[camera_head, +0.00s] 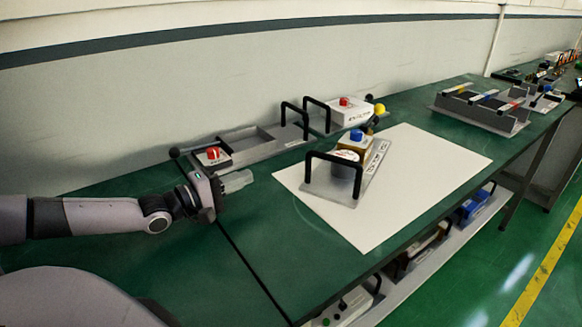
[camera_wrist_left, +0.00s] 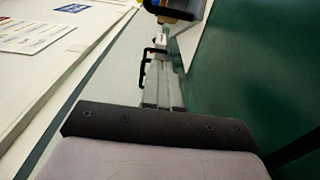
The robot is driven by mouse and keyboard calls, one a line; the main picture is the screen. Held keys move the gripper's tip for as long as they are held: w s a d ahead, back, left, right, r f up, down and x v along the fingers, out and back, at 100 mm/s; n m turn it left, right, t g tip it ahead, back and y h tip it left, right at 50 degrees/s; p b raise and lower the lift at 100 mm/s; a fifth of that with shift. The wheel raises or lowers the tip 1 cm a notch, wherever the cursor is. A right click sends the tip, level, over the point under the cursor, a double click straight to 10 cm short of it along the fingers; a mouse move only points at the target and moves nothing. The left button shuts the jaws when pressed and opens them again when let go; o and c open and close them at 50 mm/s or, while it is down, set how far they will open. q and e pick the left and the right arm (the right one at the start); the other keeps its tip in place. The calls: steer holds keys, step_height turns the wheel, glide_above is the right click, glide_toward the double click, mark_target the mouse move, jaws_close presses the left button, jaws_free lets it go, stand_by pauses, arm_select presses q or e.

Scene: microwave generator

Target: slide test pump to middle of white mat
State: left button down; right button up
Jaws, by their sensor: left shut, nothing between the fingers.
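The test pump (camera_head: 343,188) is a grey base plate with a black handle, a round white-topped part and a block with a blue knob. It stands on the left part of the white mat (camera_head: 430,160), turned at an angle to the mat's edges. My left gripper (camera_head: 248,178) is shut and empty, above the green table to the left of the pump and apart from it. In the left wrist view my shut fingers (camera_wrist_left: 163,75) point toward a handled device at the top edge, which is cut off.
Behind my left gripper, along the wall, stand a grey tray device with a red knob (camera_head: 213,155) and a white box with a red knob (camera_head: 345,112). A grey rack (camera_head: 482,110) stands at the right. The mat right of the pump is clear.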

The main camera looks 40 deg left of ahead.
arm_select(q)
steer(key=shift+w+d+b, duration=0.2)
steer(key=shift+w+b, duration=0.2)
steer(key=shift+w, duration=0.25)
steer(key=shift+b+x, duration=0.55)
steer(key=shift+x, duration=3.3)
steer(key=shift+w+d+p, duration=0.2)
steer(key=shift+w+d, duration=0.3)
steer(key=shift+d, duration=0.4)
steer(key=shift+w+d+p, duration=0.15)
steer(key=shift+w+d, duration=0.35)
steer(key=shift+d, duration=0.45)
